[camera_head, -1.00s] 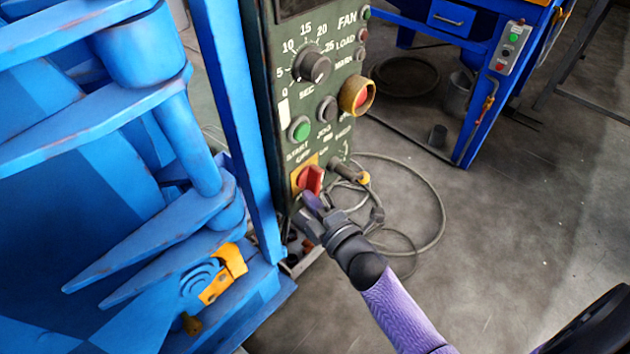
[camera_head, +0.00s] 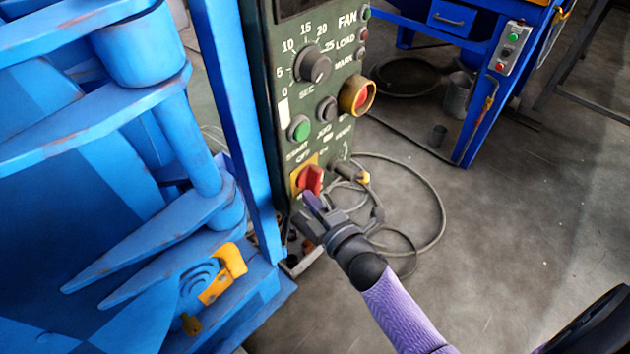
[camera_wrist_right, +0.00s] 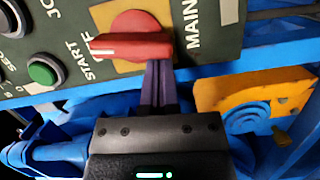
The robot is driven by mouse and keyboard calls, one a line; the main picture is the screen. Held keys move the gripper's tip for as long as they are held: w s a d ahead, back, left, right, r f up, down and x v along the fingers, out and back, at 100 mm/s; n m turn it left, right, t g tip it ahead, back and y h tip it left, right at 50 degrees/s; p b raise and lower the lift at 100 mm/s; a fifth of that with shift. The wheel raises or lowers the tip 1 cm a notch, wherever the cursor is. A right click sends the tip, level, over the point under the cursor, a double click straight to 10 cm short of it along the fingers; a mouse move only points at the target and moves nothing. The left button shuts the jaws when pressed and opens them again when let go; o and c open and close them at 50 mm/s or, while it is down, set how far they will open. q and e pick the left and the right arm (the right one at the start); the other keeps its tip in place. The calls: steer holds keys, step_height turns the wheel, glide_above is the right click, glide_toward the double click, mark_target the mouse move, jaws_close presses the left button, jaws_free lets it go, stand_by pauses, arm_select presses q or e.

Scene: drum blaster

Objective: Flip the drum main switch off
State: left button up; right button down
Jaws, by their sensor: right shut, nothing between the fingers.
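The main switch is a red rotary handle on a yellow plate, low on the dark green control panel. The red handle (camera_head: 312,180) shows in the head view, with the panel (camera_head: 345,110) around it. In the right wrist view the handle (camera_wrist_right: 130,45) lies across the picture, on its yellow plate (camera_wrist_right: 110,15), beside the word MAIN. My right gripper (camera_head: 312,200) is shut and empty. Its purple fingertips (camera_wrist_right: 157,70) are at the right part of the handle, touching or very close; I cannot tell which. My left gripper is not in view.
A green start button (camera_head: 299,128), a dial (camera_head: 315,66) and a red button in a yellow collar (camera_head: 357,96) sit above the switch. The blue machine frame (camera_head: 235,130) stands close at left. Cables (camera_head: 435,210) lie on the floor at right, which is otherwise largely open.

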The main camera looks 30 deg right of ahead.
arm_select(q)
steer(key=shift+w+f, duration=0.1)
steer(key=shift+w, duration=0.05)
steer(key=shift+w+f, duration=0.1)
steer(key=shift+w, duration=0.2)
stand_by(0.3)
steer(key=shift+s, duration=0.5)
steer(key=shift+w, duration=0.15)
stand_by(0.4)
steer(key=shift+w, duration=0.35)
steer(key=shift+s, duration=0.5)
